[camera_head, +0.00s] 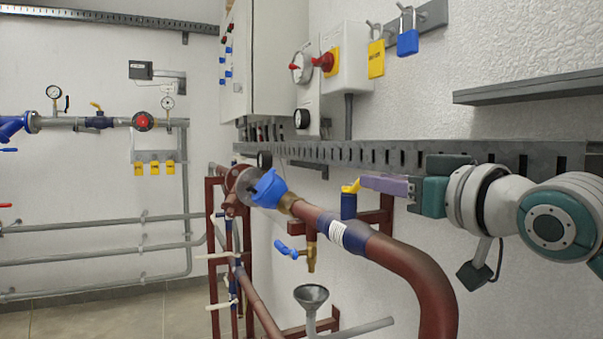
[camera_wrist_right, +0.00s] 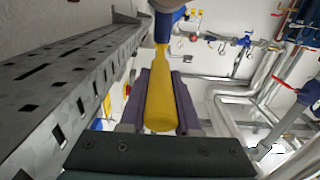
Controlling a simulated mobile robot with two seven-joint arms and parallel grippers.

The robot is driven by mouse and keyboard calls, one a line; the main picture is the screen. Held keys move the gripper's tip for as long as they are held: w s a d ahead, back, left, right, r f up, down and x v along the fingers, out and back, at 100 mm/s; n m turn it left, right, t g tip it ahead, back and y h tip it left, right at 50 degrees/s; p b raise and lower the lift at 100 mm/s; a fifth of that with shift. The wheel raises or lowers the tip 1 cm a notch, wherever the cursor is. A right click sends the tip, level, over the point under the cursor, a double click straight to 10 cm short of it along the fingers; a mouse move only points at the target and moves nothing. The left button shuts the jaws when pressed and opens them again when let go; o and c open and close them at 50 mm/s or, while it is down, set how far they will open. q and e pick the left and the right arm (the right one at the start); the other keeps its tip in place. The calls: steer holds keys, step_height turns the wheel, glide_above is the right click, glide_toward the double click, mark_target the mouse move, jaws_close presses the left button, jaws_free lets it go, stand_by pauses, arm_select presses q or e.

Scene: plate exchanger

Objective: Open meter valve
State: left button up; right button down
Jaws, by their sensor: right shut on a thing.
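The meter valve has a yellow lever handle (camera_head: 350,187) on a blue body (camera_head: 348,207), beside the red-brown pipe in the head view. My right gripper (camera_head: 371,182) reaches in from the right, with its purple fingers at the handle. In the right wrist view the yellow handle (camera_wrist_right: 160,112) lies lengthwise between the purple fingers, which are shut on it. It runs up to the blue valve body (camera_wrist_right: 167,22) at the top. In the head view the fingers hide part of the handle. My left gripper is not in view.
A grey slotted rail (camera_head: 420,152) runs along the wall close behind the gripper. The thick red-brown pipe (camera_head: 415,262) bends down in front. A blue-handled tap (camera_head: 290,251) and a grey funnel (camera_head: 311,296) are below the valve. A grey shelf (camera_head: 530,88) is above.

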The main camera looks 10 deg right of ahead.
steer(key=shift+d+f, duration=0.1)
steer(key=shift+f, duration=0.1)
steer(key=c, duration=0.6)
jaws_free()
steer(key=shift+w+r, duration=0.15)
steer(key=s, duration=0.3)
steer(key=s+d, duration=0.1)
steer(key=s, duration=0.2)
steer(key=s+d, duration=0.1)
steer(key=s, duration=0.2)
steer(key=shift+s, duration=0.4)
steer(key=shift+r, duration=0.1)
